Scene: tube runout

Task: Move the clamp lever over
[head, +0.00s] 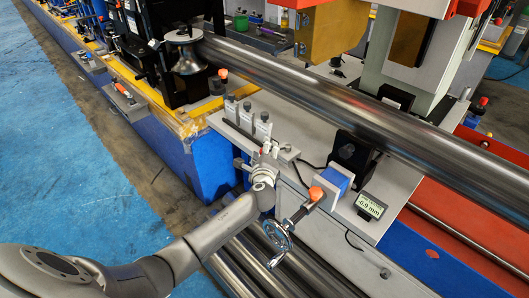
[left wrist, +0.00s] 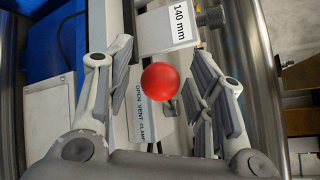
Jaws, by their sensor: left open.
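The clamp lever shows in the left wrist view as a round red knob (left wrist: 160,82), seen nearly end-on, so its shaft is mostly hidden. My left gripper (left wrist: 163,62) is open, with one finger on each side of the knob and a visible gap on both sides. I cannot tell how deep the knob sits between the fingers. In the head view my left gripper (head: 268,149) is over the left part of the grey bench, and I cannot make out the knob there. My right gripper is not in view.
A block marked "140 mm" (left wrist: 167,27) is close beyond the knob. Several grey blocks (head: 246,117) stand in a row by the gripper. A long steel tube (head: 320,98) runs behind. An orange knob (head: 316,193), a handwheel (head: 277,236) and a small display (head: 370,205) are to the right.

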